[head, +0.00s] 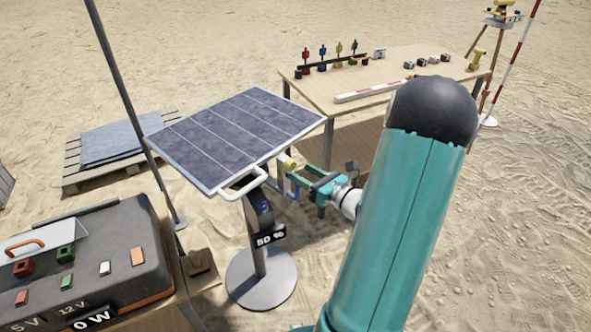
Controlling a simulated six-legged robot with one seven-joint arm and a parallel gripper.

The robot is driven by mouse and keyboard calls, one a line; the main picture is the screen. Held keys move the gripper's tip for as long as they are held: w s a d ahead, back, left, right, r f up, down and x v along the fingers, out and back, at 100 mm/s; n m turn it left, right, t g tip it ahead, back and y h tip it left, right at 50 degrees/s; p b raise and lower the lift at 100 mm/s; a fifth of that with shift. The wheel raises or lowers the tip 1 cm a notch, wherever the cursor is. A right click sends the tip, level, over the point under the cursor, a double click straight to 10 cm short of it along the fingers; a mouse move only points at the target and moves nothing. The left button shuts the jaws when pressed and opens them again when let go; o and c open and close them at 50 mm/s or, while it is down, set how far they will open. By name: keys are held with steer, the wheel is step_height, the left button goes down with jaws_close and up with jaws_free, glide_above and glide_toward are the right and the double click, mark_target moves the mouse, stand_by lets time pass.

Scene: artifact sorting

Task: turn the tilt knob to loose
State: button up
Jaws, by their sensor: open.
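The solar panel (243,130) sits tilted on a grey post with a round base (261,281). A pale handle (243,183) projects from the panel's near edge.
A dark power box (90,250) reading "0 W" stands at lower left. A thin pole (130,100) rises left of the panel. A wooden table (390,75) with small artifacts stands behind my arm. A pallet (110,145) lies at left. Open sand lies at right.

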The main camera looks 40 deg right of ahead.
mark_target(293, 167)
steer(key=shift+w+a, duration=0.15)
steer(key=shift+w, duration=1.55)
steer(key=shift+c, duration=0.2)
steer(key=c, duration=0.9)
steer(key=shift+c, duration=0.2)
